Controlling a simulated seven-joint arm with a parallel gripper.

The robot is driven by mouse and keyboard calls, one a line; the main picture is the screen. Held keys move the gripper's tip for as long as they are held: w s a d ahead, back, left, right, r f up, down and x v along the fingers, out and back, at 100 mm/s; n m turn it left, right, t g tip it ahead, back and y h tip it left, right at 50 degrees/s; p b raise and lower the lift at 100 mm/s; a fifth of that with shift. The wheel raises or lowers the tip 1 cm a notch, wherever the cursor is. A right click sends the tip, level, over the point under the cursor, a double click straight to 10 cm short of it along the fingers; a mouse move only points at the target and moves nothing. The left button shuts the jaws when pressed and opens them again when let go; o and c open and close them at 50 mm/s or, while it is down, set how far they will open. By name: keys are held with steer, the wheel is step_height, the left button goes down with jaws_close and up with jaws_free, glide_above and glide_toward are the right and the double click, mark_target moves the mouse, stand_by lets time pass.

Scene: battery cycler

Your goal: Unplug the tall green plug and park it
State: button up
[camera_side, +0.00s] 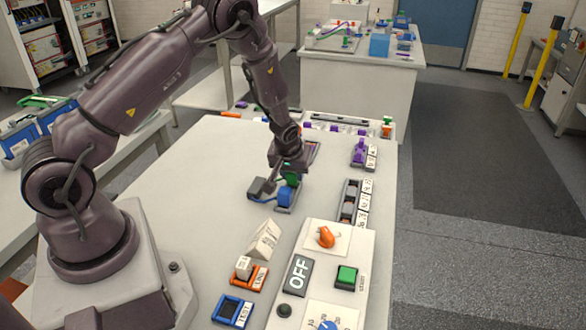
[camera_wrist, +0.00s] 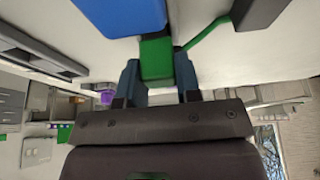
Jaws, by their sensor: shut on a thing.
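A green plug (camera_side: 292,179) sits between the fingers of my gripper (camera_side: 290,172), which is shut on it. In the wrist view my gripper (camera_wrist: 160,75) has a dark finger on each side of the green plug (camera_wrist: 157,58). A blue block (camera_side: 287,197) is right by the plug; it also shows in the wrist view (camera_wrist: 118,14). I cannot tell whether the plug is seated in it or apart. A green cable (camera_wrist: 208,36) runs from beside the plug to a dark grey block (camera_wrist: 260,10). A dark grey block (camera_side: 262,187) also stands left of the blue block in the side view.
A control panel (camera_side: 338,258) with an OFF sign (camera_side: 296,274), green button (camera_side: 346,276) and orange knob (camera_side: 326,237) fills the front right. A labelled grey rack (camera_side: 349,203) and a purple piece (camera_side: 359,152) stand at the right. Orange (camera_side: 248,277) and blue (camera_side: 232,311) labelled holders lie in front. The left tabletop is clear.

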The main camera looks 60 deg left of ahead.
steer(key=shift+f, duration=0.2)
stand_by(0.4)
steer(key=o, duration=1)
steer(key=v, duration=1.3)
steer(key=s+d+r+m+t+h, duration=0.1)
steer(key=s+d+r+m, duration=0.3)
steer(key=s+r, duration=0.6)
steer(key=s+d+r+m+t+h, duration=0.1)
steer(key=s+d+r+m+h, duration=0.1)
steer(key=s+d+r+m, duration=0.3)
steer(key=s+d+r, duration=0.4)
steer(key=s+r, duration=0.1)
